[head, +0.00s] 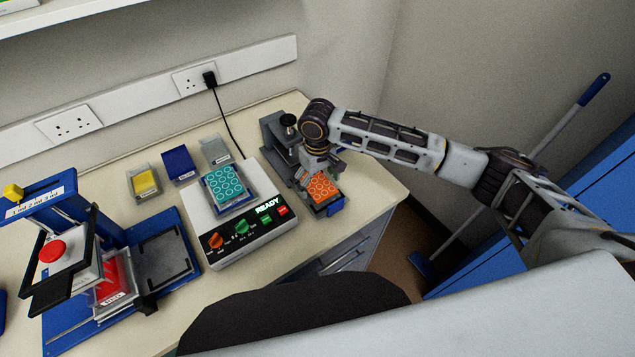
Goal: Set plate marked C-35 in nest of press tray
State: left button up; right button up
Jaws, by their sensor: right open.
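An orange plate with round wells (323,188) sits at the front of a grey device near the bench's right end. My right gripper (318,168) is open, just behind and above this plate; I cannot tell whether it touches it. A teal plate with round wells (223,184) lies on the white instrument. I cannot read a C-35 mark on either plate. The blue press (75,230) stands at the left with a red knob. Its dark tray (165,258) juts out to the right and looks empty. My left gripper is out of view.
The white instrument (250,240) shows READY and stands between the press and the grey device (277,142). Yellow (145,182), blue (180,164) and grey (215,148) labelled holders stand behind. A red labelled block (113,278) sits in the press. A cable runs to the wall socket.

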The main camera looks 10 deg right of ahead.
notch_tip(320, 180, up, 12)
jog(key=b, duration=0.1)
jog(key=shift+f, duration=0.2)
jog(key=shift+f, duration=0.1)
dwell(0.9)
